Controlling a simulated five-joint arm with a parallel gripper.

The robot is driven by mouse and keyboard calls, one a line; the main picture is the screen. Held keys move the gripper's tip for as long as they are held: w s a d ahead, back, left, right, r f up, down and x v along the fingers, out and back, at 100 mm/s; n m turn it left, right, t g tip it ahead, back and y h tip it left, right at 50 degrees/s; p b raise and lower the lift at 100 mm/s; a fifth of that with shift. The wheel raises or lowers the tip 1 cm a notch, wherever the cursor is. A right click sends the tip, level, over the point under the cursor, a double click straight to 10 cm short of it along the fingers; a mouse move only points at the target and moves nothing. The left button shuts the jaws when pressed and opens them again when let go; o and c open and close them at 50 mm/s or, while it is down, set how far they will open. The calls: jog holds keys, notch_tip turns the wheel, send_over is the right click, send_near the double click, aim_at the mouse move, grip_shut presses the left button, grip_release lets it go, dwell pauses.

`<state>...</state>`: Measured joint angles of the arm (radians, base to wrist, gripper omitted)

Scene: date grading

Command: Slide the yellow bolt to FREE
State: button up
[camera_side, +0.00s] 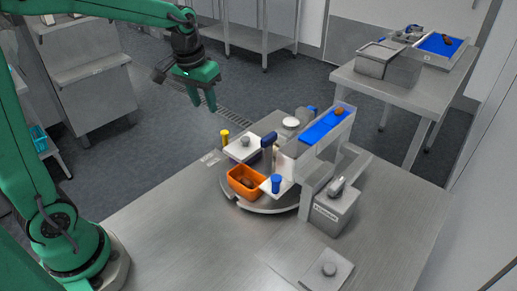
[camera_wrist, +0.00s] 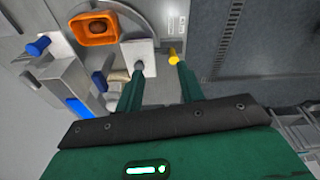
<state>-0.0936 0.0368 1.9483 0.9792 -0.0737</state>
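The yellow bolt (camera_side: 224,137) is a small upright post with a round top, beside the left edge of the round turntable (camera_side: 284,209). In the wrist view the yellow bolt (camera_wrist: 173,56) shows just past the tip of the right finger. My gripper (camera_side: 204,106) hangs in the air above and to the left of the bolt, apart from it. In the wrist view my gripper (camera_wrist: 158,72) has its two fingers spread with nothing between them. Small pale markings (camera_wrist: 177,23) lie near the bolt, too small to read as FREE.
The turntable carries an orange bin (camera_side: 245,183) with a brown date inside, a white platform with a grey knob (camera_side: 244,141), and a blue peg (camera_side: 276,183). A blue-topped chute (camera_side: 325,128) stands behind. The bench's front left is clear.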

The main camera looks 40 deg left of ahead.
jog(key=n+g, duration=0.1)
jog(key=g, duration=0.1)
send_over(224, 132)
notch_tip(224, 132, down, 10)
jog(key=shift+r, duration=0.2)
jog(key=shift+f, duration=3.9)
